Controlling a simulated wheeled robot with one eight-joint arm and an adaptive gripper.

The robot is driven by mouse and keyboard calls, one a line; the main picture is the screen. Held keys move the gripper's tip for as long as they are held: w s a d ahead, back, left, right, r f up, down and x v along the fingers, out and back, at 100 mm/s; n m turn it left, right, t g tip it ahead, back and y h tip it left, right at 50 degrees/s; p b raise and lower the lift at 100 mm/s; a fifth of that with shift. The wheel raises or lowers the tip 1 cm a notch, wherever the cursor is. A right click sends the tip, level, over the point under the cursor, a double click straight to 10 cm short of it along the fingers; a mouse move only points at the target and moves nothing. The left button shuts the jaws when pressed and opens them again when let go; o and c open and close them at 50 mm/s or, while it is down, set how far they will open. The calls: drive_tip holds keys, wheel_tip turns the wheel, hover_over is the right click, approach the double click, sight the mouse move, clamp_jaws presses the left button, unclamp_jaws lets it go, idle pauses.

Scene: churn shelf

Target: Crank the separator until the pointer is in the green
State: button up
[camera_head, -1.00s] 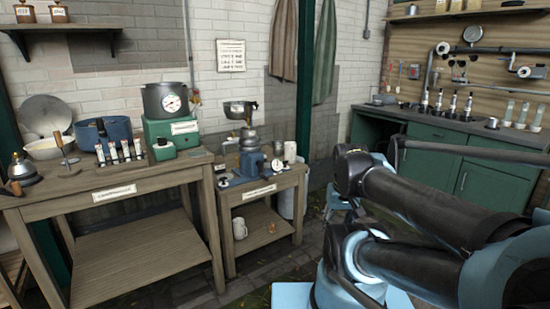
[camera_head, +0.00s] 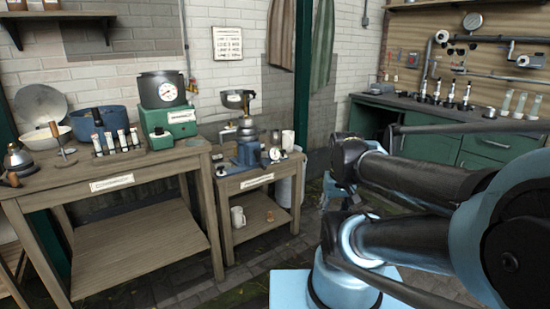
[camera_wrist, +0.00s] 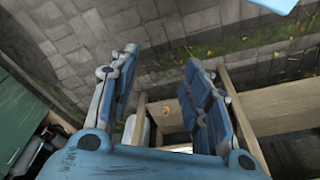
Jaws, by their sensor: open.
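The separator (camera_head: 248,150) stands on the small wooden table in the middle of the head view, a blue-grey body with a metal bowl (camera_head: 237,99) on top. A small white dial (camera_head: 274,154) sits at its right front. The dial's pointer and green zone are too small to read. A crank handle cannot be made out clearly. My gripper (camera_wrist: 160,95) shows in the wrist view with its two blue fingers spread and nothing between them. It points down over the paving, with the small table's lower frame beyond. My arm is folded at the right, apart from the separator.
The small table (camera_head: 230,184) has a white mug (camera_head: 238,217) on its lower shelf. A green workbench (camera_head: 440,150) stands at right. Paved floor lies before the tables.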

drive_tip(key=w+a+r+n+t+y, duration=0.1)
drive_tip(key=w+a+r, duration=0.1)
drive_tip(key=w, duration=0.5)
drive_tip(key=w+a+r+n+t+y, duration=0.1)
drive_tip(key=w+a+r, duration=0.15)
drive_tip(key=w, duration=0.35)
drive_tip(key=n+t+y, duration=0.3)
drive_tip(key=n+t, duration=0.1)
approach(263, 167)
drive_tip(key=s+d+r, duration=0.4)
drive_tip(key=s+d, duration=0.1)
drive_tip(key=s, duration=0.3)
drive_tip(key=shift+n+t+y, duration=0.3)
drive_tip(key=shift+t+y, duration=0.4)
drive_tip(key=shift+w+d+x, duration=0.15)
drive_tip(key=shift+d+x, duration=0.05)
drive_tip(key=shift+x, duration=3.25)
drive_tip(key=shift+w+d+x, duration=0.15)
drive_tip(key=shift+d+x, duration=0.05)
drive_tip(key=shift+x, duration=3.25)
drive_tip(key=shift+w+d+x, duration=0.1)
drive_tip(key=shift+d+x, duration=0.15)
drive_tip(key=shift+x, duration=3.25)
drive_tip(key=shift+w+a+f, duration=0.15)
drive_tip(key=shift+w+a, duration=0.05)
drive_tip(key=shift+w, duration=0.05)
